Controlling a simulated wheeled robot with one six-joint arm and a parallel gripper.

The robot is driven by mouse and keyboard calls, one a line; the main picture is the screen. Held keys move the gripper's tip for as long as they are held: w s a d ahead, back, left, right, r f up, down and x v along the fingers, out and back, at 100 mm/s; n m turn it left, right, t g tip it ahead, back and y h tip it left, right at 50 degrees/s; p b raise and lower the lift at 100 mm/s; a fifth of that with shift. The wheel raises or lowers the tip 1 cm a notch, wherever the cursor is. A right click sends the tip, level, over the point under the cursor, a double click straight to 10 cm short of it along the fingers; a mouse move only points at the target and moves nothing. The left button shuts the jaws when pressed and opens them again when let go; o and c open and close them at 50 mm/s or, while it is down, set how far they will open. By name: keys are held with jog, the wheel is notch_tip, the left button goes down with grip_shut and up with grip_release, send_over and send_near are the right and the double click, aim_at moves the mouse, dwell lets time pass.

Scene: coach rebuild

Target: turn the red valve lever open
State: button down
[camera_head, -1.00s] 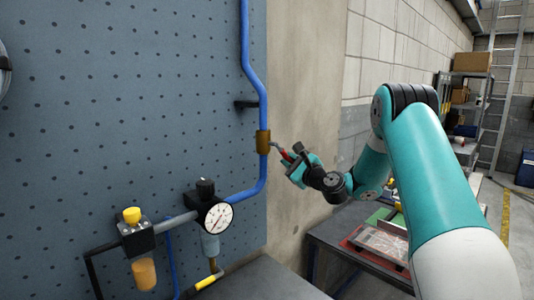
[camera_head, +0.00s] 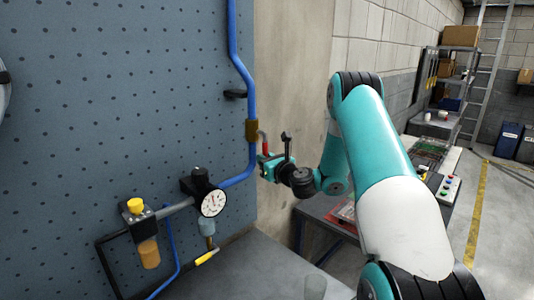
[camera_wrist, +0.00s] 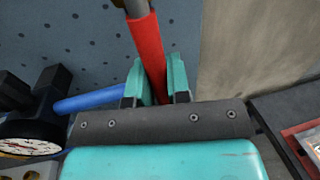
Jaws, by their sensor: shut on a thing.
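The red valve lever (camera_wrist: 147,45) shows large in the wrist view, its red grip between the two teal fingers of my gripper (camera_wrist: 160,82). In the head view the lever (camera_head: 264,143) hangs down beside the brass valve body (camera_head: 252,130) on the blue pipe. My gripper (camera_head: 265,163) is shut on the lower part of the red grip, from below and the right. The lever's very end is hidden by the gripper.
A pressure gauge (camera_head: 213,203) and a yellow-capped filter unit (camera_head: 135,210) stand left of the gripper on the perforated blue panel (camera_head: 120,100). A grey bench top (camera_head: 245,270) lies below. A workbench with trays (camera_head: 330,212) is at the right.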

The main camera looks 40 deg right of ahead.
jog(key=shift+a+r, duration=0.1)
jog(key=shift+a, duration=0.1)
dwell(0.4)
jog(key=c, duration=1.1)
grip_release()
jog(key=shift+s, duration=0.25)
jog(key=shift+s+a+b, duration=0.35)
jog(key=shift+s+b, duration=2.45)
jog(key=shift+b, duration=0.2)
jog(key=shift+s+a+b, duration=0.4)
jog(key=shift+s+b, duration=2.4)
jog(key=shift+b, duration=0.25)
jog(key=shift+s+a+b, duration=0.35)
jog(key=shift+s+b, duration=2.45)
jog(key=shift+b, duration=0.2)
